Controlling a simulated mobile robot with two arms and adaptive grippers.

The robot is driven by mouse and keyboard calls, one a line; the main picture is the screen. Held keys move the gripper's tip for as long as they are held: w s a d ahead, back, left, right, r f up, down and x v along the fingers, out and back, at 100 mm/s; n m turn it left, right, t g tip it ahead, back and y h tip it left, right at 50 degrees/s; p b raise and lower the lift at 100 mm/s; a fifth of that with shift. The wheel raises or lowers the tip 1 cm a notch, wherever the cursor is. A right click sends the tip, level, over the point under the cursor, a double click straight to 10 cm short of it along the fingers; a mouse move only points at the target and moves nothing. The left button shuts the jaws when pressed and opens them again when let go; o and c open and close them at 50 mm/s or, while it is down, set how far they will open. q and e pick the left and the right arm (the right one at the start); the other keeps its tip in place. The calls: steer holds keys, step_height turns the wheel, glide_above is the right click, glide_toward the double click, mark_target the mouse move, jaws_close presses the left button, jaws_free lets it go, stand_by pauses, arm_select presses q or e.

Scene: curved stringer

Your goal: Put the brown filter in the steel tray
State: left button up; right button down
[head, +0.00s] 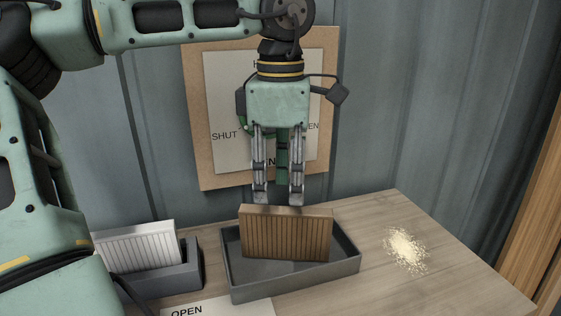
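The brown filter (286,236) is a pleated block in a brown frame. It stands upright, slightly tilted, within the outline of the grey steel tray (295,283); the tray's front wall is just below its lower edge. Whether it rests on the tray floor cannot be told. My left gripper (279,199) points down right above the filter's top edge. Its two fingers are apart with a gap between them, and I see nothing between them. The fingertips end at or just behind the filter's top edge. My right gripper is not in view.
A white pleated filter (140,247) sits in a grey holder (180,279) left of the tray. A pale granule pile (405,250) lies on the wooden table (375,212) at right. A board (195,110) with SHUT and OPEN lettering is behind my gripper. An OPEN card (225,308) lies in front.

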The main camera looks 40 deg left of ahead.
arm_select(q)
step_height(320, 180, up, 5)
steer(key=shift+f, duration=0.1)
stand_by(0.7)
